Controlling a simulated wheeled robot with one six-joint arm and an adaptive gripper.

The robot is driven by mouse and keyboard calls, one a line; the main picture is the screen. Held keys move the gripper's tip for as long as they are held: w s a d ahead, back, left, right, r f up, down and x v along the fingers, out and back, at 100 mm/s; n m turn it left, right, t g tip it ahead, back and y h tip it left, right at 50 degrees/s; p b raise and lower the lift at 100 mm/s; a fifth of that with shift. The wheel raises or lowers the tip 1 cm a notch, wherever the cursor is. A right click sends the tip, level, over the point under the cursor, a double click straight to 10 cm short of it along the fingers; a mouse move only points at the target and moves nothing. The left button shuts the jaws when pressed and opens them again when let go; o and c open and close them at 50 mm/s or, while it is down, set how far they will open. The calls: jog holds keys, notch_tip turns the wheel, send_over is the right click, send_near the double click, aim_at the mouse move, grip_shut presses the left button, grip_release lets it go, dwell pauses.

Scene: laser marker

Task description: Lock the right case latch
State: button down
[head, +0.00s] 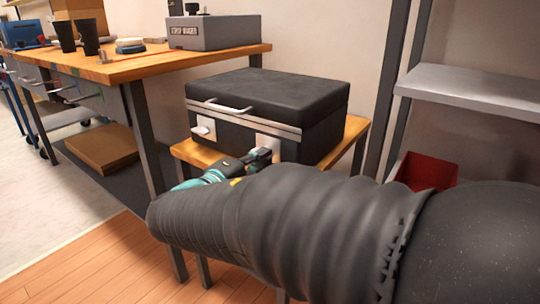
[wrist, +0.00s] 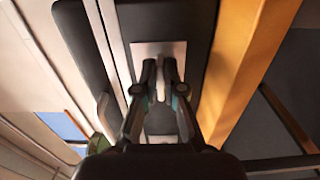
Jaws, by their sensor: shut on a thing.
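The closed black case (head: 265,95) stands on a small wooden stand, with a metal strip and a handle (head: 230,106) on its front. The right latch (head: 267,142) is a pale plate with a lever on the case's front, partly hidden by my gripper in the head view. My gripper (head: 262,155) reaches it from the front. In the wrist view, my gripper (wrist: 161,70) has its fingertips close together on the lever, over the pale plate of the right latch (wrist: 150,47). The lever's exact angle is hidden. The left latch (head: 203,129) sits apart, to the left.
The wooden stand (head: 190,153) shows its edge beside the case. A workbench (head: 130,68) with cups and a grey box (head: 215,33) is at the back left. A metal shelf (head: 470,97) and a red bin (head: 428,171) are at the right.

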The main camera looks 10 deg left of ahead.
dwell(0.4)
jog(key=c, duration=1.3)
grip_release()
jog(key=shift+s, duration=0.1)
jog(key=v, duration=1.2)
